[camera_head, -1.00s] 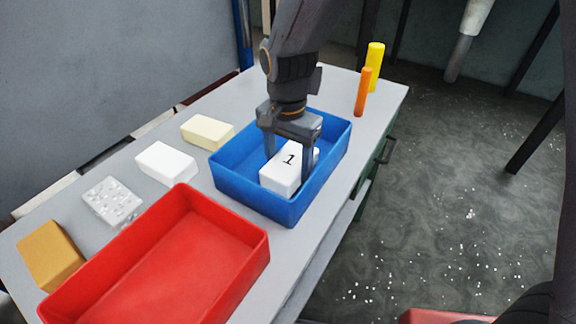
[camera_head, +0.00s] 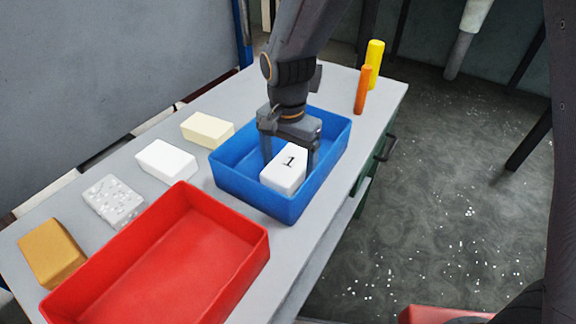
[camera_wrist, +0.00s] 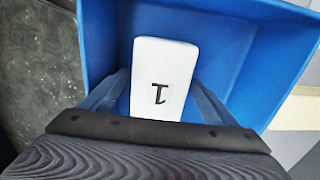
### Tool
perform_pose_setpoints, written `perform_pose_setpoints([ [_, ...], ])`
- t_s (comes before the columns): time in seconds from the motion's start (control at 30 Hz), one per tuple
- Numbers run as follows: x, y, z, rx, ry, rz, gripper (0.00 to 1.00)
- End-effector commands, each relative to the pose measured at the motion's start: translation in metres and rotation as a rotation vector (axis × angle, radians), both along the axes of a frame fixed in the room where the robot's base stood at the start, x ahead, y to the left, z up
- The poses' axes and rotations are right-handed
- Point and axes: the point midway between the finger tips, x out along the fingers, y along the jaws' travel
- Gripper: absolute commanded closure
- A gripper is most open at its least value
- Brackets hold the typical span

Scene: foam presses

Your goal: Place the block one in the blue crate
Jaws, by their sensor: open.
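Block one (camera_head: 284,172), white with a black 1 on top, is inside the blue crate (camera_head: 262,203) in the head view. My gripper (camera_head: 289,160) reaches down into the crate, with one finger on each side of the block. The jaws are open. The wrist view shows the block (camera_wrist: 165,68) lying within the crate's blue walls (camera_wrist: 97,40), between my gripper's fingers (camera_wrist: 160,95). Whether the fingers touch the block cannot be told.
An empty red crate (camera_head: 165,262) stands at the front. White, cream, speckled and tan blocks line the table's left side. Orange (camera_head: 363,90) and yellow (camera_head: 375,65) cylinders stand at the back right. Bare table (camera_head: 322,215) lies right of the crates.

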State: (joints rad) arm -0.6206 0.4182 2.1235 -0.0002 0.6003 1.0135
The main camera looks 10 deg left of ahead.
Motion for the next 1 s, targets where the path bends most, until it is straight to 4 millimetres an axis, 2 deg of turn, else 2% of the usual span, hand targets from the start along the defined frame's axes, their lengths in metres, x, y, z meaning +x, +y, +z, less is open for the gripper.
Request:
perform_pose_setpoints([
  [0.17, 0.002, 0.001, 0.021, 0.003, -0.005, 0.000, 0.19],
  [0.4, 0.002, 0.001, 0.070, 0.004, -0.006, 0.000, 0.19],
  [0.6, 0.001, 0.001, 0.103, 0.003, -0.004, 0.000, 0.19],
  [0.8, 0.001, 0.001, 0.118, 0.001, -0.001, 0.000, 0.19],
  [1.0, 0.000, 0.000, 0.120, 0.001, 0.000, 0.000, 0.19],
])
